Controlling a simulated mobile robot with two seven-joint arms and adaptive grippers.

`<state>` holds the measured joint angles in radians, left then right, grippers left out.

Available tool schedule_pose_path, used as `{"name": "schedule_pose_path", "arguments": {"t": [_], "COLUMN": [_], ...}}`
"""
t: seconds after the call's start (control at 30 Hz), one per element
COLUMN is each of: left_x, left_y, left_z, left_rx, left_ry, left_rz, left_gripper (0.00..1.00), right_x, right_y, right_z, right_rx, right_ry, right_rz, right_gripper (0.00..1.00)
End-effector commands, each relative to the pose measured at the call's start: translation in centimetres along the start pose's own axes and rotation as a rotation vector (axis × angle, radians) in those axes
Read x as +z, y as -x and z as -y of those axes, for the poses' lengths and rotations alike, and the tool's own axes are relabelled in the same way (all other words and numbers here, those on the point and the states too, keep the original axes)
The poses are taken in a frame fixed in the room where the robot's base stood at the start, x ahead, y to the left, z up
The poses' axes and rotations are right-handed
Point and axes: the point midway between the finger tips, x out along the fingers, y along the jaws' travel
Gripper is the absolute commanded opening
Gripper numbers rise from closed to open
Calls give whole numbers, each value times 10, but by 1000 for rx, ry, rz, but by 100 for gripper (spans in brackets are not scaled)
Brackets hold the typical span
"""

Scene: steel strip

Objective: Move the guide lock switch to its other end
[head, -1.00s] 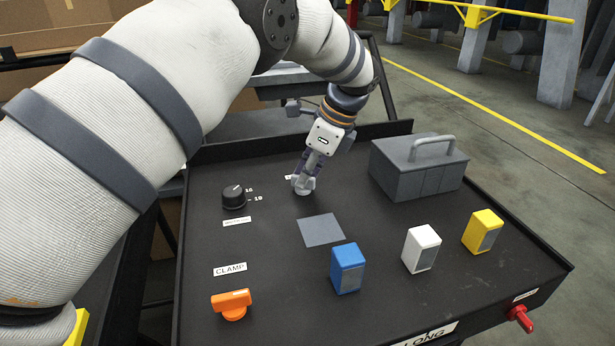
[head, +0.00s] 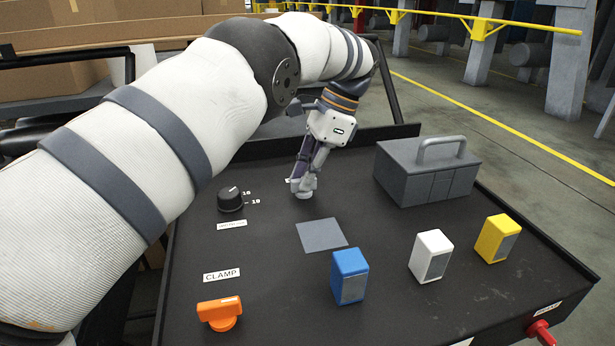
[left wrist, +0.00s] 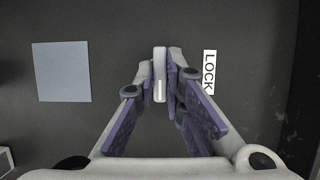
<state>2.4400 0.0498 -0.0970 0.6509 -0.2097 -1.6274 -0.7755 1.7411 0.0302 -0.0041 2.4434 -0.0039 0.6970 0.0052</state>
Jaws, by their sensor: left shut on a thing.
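The guide lock switch shows in the left wrist view as a pale grey lever (left wrist: 160,75) beside a white label reading LOCK (left wrist: 209,72). In the head view its round grey base (head: 305,194) shows on the black panel, with the rest mostly hidden by my fingers. My left gripper (head: 302,182) reaches down onto it from behind. In the left wrist view the gripper's two purple-padded fingers (left wrist: 162,82) are closed on both sides of the lever. My right gripper is in neither view.
A grey box with a handle (head: 428,172) stands right of the gripper. A black knob (head: 230,201) is to its left. A grey square (head: 321,235), blue block (head: 349,276), white block (head: 430,256), yellow block (head: 497,239) and orange clamp switch (head: 219,313) are nearer.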

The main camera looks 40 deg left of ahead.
Motion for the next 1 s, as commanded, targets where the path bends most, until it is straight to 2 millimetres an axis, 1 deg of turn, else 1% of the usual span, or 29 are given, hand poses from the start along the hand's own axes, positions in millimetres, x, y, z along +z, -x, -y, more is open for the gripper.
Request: {"name": "schedule_pose_path", "arguments": {"t": [0.4, 0.43, 0.47, 0.5, 0.53, 1.0], "left_x": [0, 0, 0, 0, 0, 0], "left_y": [-2, -2, -2, -2, -2, 1], "left_z": [-1, -1, -1, -1, -1, 0], "left_rx": [7, 7, 7, 7, 7, -3], "left_ry": [7, 7, 7, 6, 6, -8], "left_rz": [1, 1, 1, 1, 1, 0], "left_gripper": [0, 12, 19, 28, 30, 30], "right_x": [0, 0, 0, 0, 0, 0], "right_y": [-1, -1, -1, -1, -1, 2], "right_z": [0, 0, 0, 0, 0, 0], "right_rx": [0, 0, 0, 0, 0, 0], "right_ry": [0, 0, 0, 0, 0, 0], "right_rz": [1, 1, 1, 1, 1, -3], "right_gripper": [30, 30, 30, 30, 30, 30]}}
